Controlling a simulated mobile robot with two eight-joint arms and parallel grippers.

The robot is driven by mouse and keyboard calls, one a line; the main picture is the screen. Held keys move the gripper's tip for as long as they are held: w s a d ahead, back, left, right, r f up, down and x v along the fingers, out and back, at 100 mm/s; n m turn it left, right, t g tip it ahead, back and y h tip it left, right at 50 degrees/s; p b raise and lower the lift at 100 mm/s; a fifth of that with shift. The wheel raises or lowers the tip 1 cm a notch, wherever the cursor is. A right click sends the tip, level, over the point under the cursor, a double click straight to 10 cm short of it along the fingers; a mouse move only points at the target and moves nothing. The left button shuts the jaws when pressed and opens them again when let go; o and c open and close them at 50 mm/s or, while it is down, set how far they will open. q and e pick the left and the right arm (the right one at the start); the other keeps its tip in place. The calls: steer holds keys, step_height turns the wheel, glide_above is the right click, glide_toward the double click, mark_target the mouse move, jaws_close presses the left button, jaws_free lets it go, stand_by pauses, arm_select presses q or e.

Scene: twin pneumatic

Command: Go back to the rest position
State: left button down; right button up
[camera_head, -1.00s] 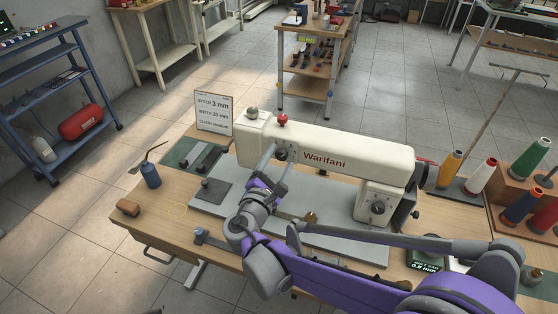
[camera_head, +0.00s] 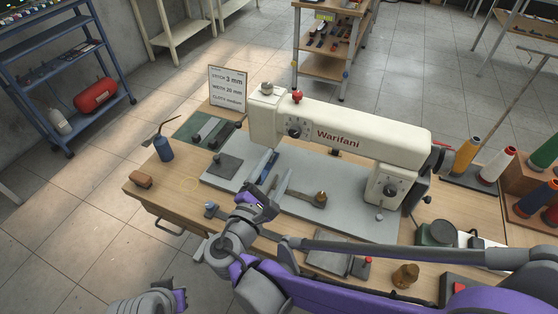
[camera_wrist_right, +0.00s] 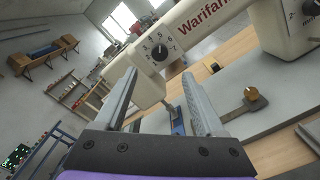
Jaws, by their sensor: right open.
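My right gripper (camera_head: 277,172) is open and empty over the grey bed plate of the white sewing machine (camera_head: 345,137), in front of its dial end. In the right wrist view, its two fingers (camera_wrist_right: 160,82) stand apart, with the machine's dial and needle area beyond them. A blue presser part (camera_wrist_right: 178,122) shows between the fingers, further off; I see no contact. A grey and purple part of my left arm (camera_head: 160,301) shows at the bottom edge; its fingers cannot be made out.
A brass knob (camera_head: 321,198) sits on the bed plate. Tiled floor is free at left.

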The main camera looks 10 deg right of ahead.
stand_by(0.4)
steer(key=s+d+f+m+g+y+p, duration=0.1)
steer(key=s+d+f+m+g, duration=0.25)
steer(key=d, duration=0.25)
steer(key=s+d+f+m+g+y+p, duration=0.1)
steer(key=s+d+f+m+g+p, duration=0.15)
steer(key=d+m+g, duration=0.2)
steer(key=s+a+f+m+g+y+p, duration=0.1)
steer(key=s+f+m+y+p, duration=0.1)
steer(key=s+m+y, duration=0.6)
steer(key=s+f+m, duration=0.1)
steer(key=s+m, duration=0.2)
steer(key=m, duration=0.1)
steer(key=shift+g, duration=0.3)
